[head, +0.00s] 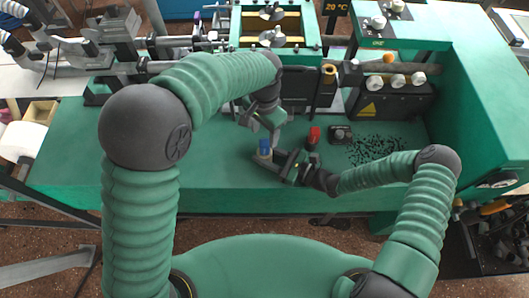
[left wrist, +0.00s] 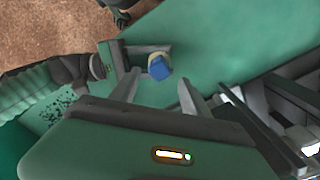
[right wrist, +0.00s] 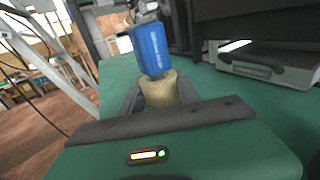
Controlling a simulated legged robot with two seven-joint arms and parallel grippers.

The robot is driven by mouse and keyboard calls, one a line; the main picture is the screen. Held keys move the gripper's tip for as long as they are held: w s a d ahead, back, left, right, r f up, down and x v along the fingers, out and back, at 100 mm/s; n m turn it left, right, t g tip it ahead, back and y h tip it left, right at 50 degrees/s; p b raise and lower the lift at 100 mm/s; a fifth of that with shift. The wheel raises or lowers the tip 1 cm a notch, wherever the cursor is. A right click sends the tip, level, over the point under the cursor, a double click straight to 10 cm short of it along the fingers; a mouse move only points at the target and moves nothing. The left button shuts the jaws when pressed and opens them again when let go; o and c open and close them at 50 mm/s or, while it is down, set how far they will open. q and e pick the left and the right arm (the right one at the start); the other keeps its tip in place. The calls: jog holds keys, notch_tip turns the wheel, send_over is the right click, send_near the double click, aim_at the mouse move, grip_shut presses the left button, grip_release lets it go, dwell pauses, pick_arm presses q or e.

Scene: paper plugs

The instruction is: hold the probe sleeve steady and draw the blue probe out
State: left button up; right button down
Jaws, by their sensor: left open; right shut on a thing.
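The blue probe (head: 264,145) stands upright in the tan probe sleeve (head: 264,156) at the middle of the green bench. In the right wrist view the blue probe (right wrist: 151,48) rises from the sleeve (right wrist: 160,90), leaning slightly left in the picture. My right gripper (head: 270,159) is shut on the sleeve, with a finger on each side. My left gripper (head: 271,134) is open above the probe. In the left wrist view the probe's blue top (left wrist: 158,70) shows between and beyond the open fingers, and I see no contact. The probe's lower part is hidden in the sleeve.
A red-topped plug (head: 314,134) and a small dark block (head: 340,134) stand to the right of the probe. Dark scraps (head: 375,150) lie farther right. Machine parts line the back of the bench. The front left of the bench is clear.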

aim_at(264, 142)
pick_arm(q)
jog(key=shift+c, duration=0.2)
dwell(0.3)
jog(key=shift+r, duration=0.3)
jog(key=shift+c, duration=0.6)
notch_tip(264, 142, up, 5)
jog(key=m, duration=0.2)
jog(key=shift+d+f, duration=0.1)
jog(key=shift+f, duration=2.95)
jog(key=shift+f, duration=0.1)
jog(key=shift+f, duration=1.85)
grip_shut()
